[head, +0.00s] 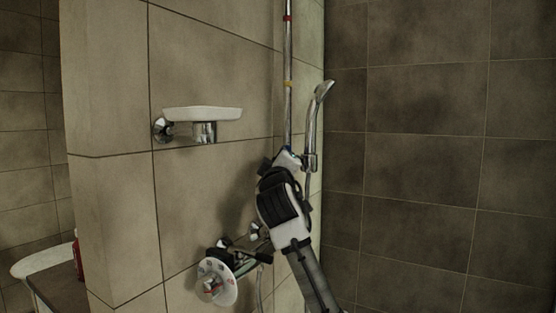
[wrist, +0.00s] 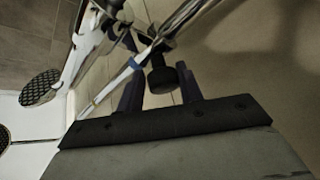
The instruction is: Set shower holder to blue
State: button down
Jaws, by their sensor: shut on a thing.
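The chrome shower rail (head: 288,55) stands upright near the wall corner. It has a red band (head: 287,17) near the top and a yellow band (head: 288,84) lower. A blue band (wrist: 137,63) shows in the wrist view. The hand shower (head: 322,92) sits in the shower holder (head: 310,161), below the yellow band. My gripper (head: 289,158) is at the holder, from below. In the wrist view my gripper (wrist: 160,92) is shut on the holder's black knob (wrist: 162,80), between its fingers. My gripper hides part of the rail and holder in the head view.
A white soap dish (head: 203,114) juts from the wall at left. A red bottle (head: 77,258) is at far left. The dark tiled wall at right is clear.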

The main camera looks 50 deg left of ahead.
jog(key=shift+a+f, duration=0.15)
jog(key=shift+f, duration=0.1)
jog(key=c, duration=1.1)
grip_release()
jog(key=shift+a, duration=0.1)
jog(key=shift+r, duration=0.1)
jog(key=b+v, duration=0.2)
jog(key=v, duration=1.2)
jog(key=shift+r, duration=0.15)
